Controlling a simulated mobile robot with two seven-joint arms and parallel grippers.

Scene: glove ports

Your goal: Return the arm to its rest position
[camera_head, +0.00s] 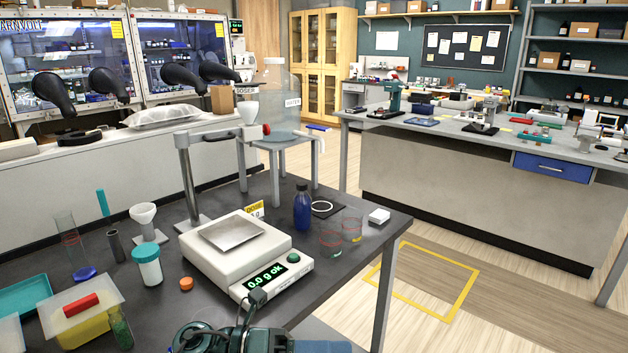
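Part of one of my arms (215,340), dark with teal and blue parts, shows at the bottom edge, in front of the scale. It seems to come in from the lower right, so I take it for my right arm. A dark tip of it reaches up near the scale's front corner; I cannot make out two fingers or whether they are open. No held object shows there. My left gripper is not in view.
On the dark bench (345,270) stand a scale (205,262) reading 0.0 g ok, a blue bottle (302,208), glass beakers (331,240), a white jar (148,268), a dispenser stand (188,180) and a green-filled vial (119,325). Open floor (490,315) lies right.

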